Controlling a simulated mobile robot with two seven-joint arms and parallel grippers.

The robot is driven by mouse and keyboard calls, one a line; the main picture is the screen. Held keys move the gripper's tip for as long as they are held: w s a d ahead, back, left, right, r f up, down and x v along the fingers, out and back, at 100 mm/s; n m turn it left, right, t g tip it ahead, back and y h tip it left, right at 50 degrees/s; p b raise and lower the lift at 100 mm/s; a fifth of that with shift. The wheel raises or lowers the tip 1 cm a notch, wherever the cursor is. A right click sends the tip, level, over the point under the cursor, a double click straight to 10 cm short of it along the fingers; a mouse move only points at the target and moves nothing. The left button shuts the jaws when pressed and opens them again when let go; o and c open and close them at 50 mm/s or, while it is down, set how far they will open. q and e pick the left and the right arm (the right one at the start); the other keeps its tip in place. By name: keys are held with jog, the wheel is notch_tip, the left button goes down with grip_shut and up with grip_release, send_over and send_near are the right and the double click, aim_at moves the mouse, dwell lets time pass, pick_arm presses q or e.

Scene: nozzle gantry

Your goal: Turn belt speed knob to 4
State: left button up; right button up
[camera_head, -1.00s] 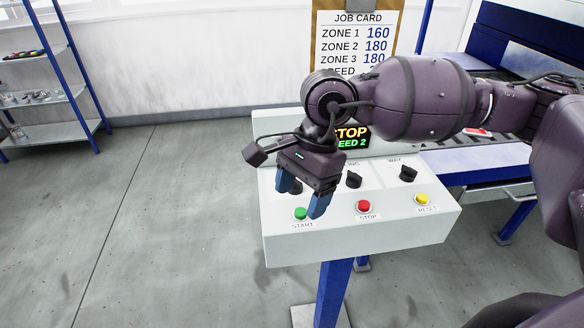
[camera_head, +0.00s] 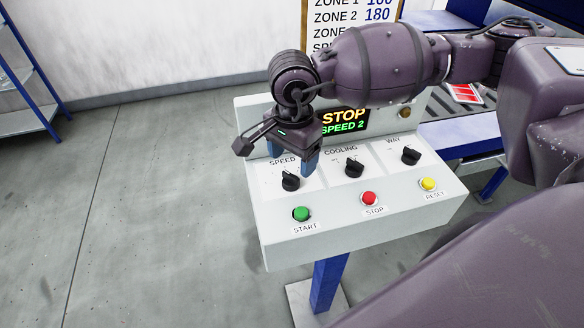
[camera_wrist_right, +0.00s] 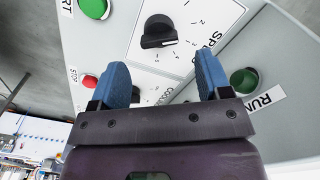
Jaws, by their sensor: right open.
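The black SPEED knob (camera_head: 291,181) sits at the left of the row of knobs on the pale control box (camera_head: 330,236). The display (camera_head: 343,121) on its upright back panel reads STOP and SPEED 2. My right gripper (camera_head: 293,158) is open and empty just behind and above the SPEED knob, its blue fingers apart. In the right wrist view the SPEED knob (camera_wrist_right: 158,32) with its numbered dial lies beyond the open fingertips (camera_wrist_right: 160,66), clear of both. I cannot read the pointer's exact number. My left gripper is not in view.
The COOLING knob (camera_head: 355,167) and WAY knob (camera_head: 411,156) stand to the right. In front are the green START (camera_head: 301,214), red STOP (camera_head: 369,198) and yellow RESET (camera_head: 428,184) buttons. A green RUN light or button (camera_wrist_right: 244,81) shows in the wrist view. Floor at left is clear.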

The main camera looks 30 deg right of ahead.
aim_at(291, 180)
jog(key=shift+f, duration=2.05)
jog(key=c, duration=0.9)
